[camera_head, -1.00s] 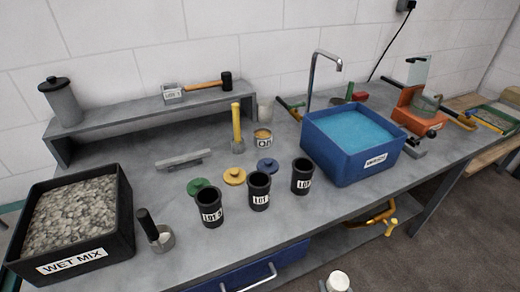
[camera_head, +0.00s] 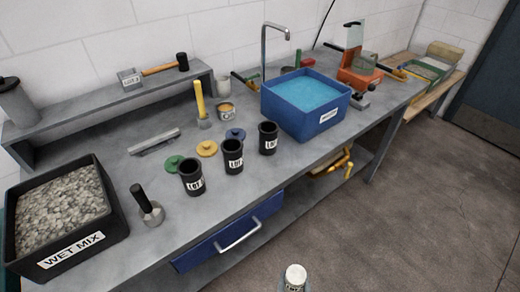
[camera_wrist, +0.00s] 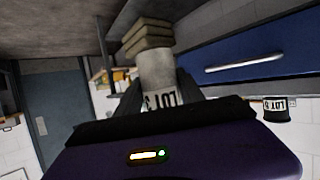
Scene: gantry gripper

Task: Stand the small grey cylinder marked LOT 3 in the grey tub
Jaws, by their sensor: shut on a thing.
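The small pale grey cylinder (camera_wrist: 157,72) is between the dark fingers of my gripper (camera_wrist: 160,92) in the wrist view. Its label reads LOT 3, upside down there. I cannot make out a plainly grey tub. A blue tub (camera_head: 305,121) of blue water stands on the bench, and a dark tub (camera_head: 117,222) marked WET MIX holds gravel at the left.
Black cups marked LOT (camera_head: 192,180) stand near the bench's front edge with coloured lids (camera_head: 206,149) behind. A tall tap (camera_head: 289,27) rises behind the blue tub. An orange machine (camera_head: 362,80) stands to its right. The floor (camera_head: 420,190) is open at right.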

